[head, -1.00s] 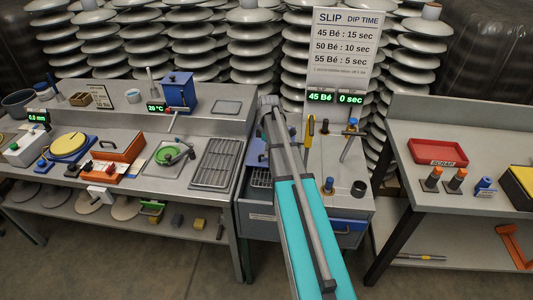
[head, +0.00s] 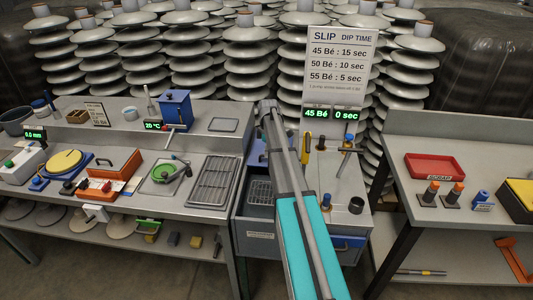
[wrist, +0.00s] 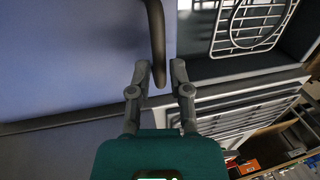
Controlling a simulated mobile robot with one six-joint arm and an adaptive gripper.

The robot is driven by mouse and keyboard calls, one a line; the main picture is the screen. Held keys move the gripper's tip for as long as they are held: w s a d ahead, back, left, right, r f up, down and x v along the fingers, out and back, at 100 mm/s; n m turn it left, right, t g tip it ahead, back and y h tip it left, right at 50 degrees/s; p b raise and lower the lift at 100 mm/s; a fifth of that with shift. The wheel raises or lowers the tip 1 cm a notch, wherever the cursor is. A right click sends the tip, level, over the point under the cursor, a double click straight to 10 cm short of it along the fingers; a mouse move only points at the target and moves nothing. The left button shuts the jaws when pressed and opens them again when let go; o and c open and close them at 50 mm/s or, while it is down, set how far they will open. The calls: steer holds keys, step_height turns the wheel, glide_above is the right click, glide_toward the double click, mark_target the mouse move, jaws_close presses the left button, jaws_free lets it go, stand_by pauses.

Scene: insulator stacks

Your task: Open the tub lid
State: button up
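In the wrist view, a smooth blue panel (wrist: 80,60), apparently the tub lid, fills the left side. A dark curved handle (wrist: 157,40) comes down from the top, and its lower end is between the fingertips of my gripper (wrist: 162,68). The fingers are apart, with a narrow gap at the handle; a firm grip does not show. In the head view, the tub (head: 258,212) stands below the slip sign with a wire rack (head: 260,190) inside. My arm hides my gripper and much of the tub there.
A slip sign (head: 341,62) and a display (head: 331,114) stand behind the tub. A left bench holds a drying rack (head: 213,182) and a blue box (head: 175,108). A right bench holds a red scrap tray (head: 434,166). Open floor shows between the benches.

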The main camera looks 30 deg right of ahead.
steer(key=shift+o, duration=1)
steer(key=s+a, duration=0.2)
steer(key=s, duration=0.1)
steer(key=s+a, duration=0.2)
steer(key=s, duration=0.1)
steer(key=s+a, duration=0.2)
steer(key=s, duration=0.1)
steer(key=shift+s+a, duration=0.2)
steer(key=shift+s, duration=0.15)
steer(key=shift+w+d+r+p, duration=0.15)
steer(key=shift+w+r+p, duration=0.2)
steer(key=shift+r+p, duration=0.3)
step_height(320, 180, up, 12)
steer(key=w+d+p, duration=0.2)
steer(key=p, duration=1)
steer(key=shift+s+a+f+m+t+h+b, duration=0.2)
steer(key=shift+s+a+f+m+b, duration=1.7)
steer(key=shift+a, duration=1.15)
steer(key=shift+s+a+f+m+t+h+b, duration=0.2)
steer(key=shift+s+a+f+m+b, duration=1.05)
steer(key=shift+s+a, duration=1.5)
steer(key=shift+s+a+f+m+t+h+b, duration=0.15)
steer(key=shift+s+a+f+m+b, duration=1)
steer(key=shift+s+a+f+b, duration=1.55)
steer(key=shift+w+a+r+p, duration=0.7)
steer(key=shift+w+p, duration=0.05)
steer(key=shift+p, duration=0.1)
